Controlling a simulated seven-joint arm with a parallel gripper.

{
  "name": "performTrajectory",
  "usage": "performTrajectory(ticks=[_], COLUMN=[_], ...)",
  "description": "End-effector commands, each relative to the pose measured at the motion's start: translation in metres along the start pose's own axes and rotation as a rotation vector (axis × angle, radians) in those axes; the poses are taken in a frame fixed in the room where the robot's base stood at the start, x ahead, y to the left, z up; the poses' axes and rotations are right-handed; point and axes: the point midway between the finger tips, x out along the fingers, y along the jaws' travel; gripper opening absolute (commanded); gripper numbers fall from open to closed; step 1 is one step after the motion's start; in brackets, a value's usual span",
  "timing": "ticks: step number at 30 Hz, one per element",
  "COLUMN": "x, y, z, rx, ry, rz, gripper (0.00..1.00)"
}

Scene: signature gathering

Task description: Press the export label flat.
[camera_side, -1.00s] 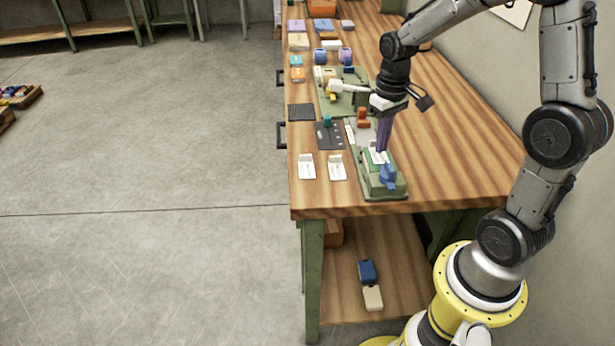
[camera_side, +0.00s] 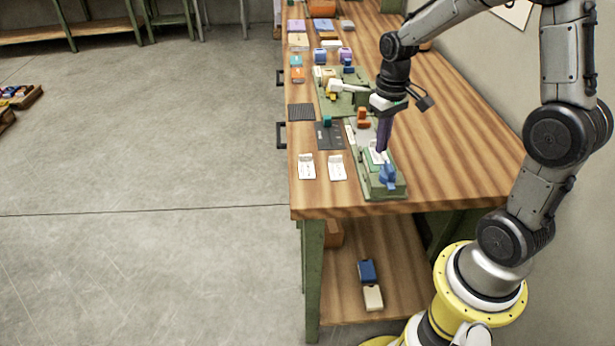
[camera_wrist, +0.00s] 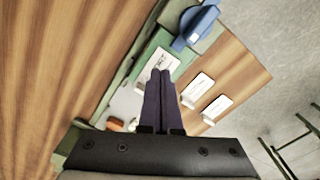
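A small white label with dark print (camera_wrist: 163,62) lies on a green pad on the stamping fixture (camera_side: 397,189) at the near end of the bench. In the side view the label (camera_side: 378,158) is partly hidden by my fingers. My gripper (camera_wrist: 160,74) points down with its two long purple fingers together and nothing visible between them. Its tips are over the label's near edge in the wrist view; I cannot tell whether they touch it. In the side view my gripper (camera_side: 380,150) is just above or on the pad. A blue part (camera_side: 388,175) stands on the fixture beside the label.
Two white cards (camera_side: 306,167) (camera_side: 337,167) lie on the bench left of the fixture. A dark tray (camera_side: 329,136), an orange part (camera_side: 363,117) and another green fixture (camera_side: 346,98) are farther back. The bench right of the fixture is clear.

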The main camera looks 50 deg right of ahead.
Motion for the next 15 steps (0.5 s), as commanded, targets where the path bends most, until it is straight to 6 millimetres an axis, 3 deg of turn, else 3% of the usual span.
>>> performTrajectory(ticks=[15], x=[0.0084], y=[0.0000], z=[-0.0001], rx=[0.000], ry=[-0.001], rz=[0.000], gripper=[0.00])
